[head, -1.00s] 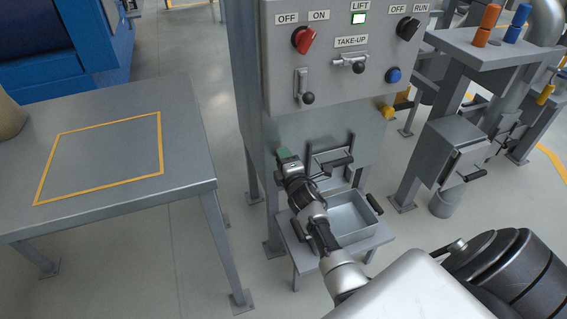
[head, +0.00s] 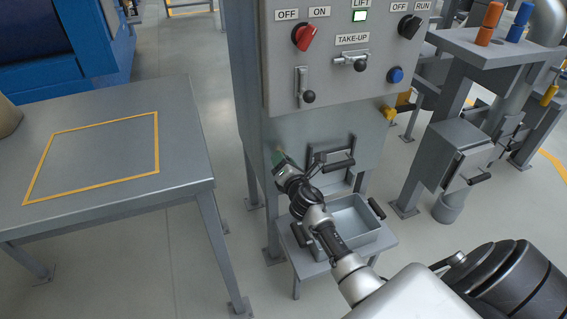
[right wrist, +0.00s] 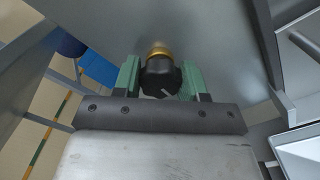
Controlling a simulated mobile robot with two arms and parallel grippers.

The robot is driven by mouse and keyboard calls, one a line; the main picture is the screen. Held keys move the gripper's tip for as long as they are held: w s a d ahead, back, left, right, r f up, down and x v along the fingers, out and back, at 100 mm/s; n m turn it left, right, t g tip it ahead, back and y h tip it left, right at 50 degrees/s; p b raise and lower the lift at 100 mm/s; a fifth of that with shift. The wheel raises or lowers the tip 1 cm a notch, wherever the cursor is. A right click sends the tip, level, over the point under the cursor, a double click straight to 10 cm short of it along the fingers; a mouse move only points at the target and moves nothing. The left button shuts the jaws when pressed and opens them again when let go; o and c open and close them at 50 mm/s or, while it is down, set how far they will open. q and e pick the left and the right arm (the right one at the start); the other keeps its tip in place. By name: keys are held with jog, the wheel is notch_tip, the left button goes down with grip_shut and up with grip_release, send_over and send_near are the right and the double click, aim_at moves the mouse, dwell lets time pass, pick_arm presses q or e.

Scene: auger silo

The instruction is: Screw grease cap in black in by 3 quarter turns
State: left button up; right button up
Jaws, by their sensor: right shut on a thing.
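The black grease cap (right wrist: 160,78) sits on a brass-coloured fitting (right wrist: 158,52) on the grey cabinet wall, seen in the right wrist view. A short pale line marks the cap's face and points to the lower right. My right gripper (right wrist: 160,80) has one green finger on each side of the cap and is shut on it. In the head view my right gripper (head: 278,160) is at the cabinet's lower front, below the control panel, and hides the cap. My left gripper is not in view.
The control panel (head: 335,85) with knobs and levers is above my gripper. A dark-handled gate (head: 335,163) is close to its right, and a grey bin (head: 352,222) on a small stand is below. A table (head: 185,165) is at the left.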

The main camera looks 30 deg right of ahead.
jog(key=shift+n, duration=0.3)
jog(key=o, duration=0.9)
jog(key=shift+s, duration=0.1)
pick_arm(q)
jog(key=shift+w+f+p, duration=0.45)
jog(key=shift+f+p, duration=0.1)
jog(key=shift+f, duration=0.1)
pick_arm(e)
jog(key=v, duration=1)
jog(key=shift+s, duration=0.3)
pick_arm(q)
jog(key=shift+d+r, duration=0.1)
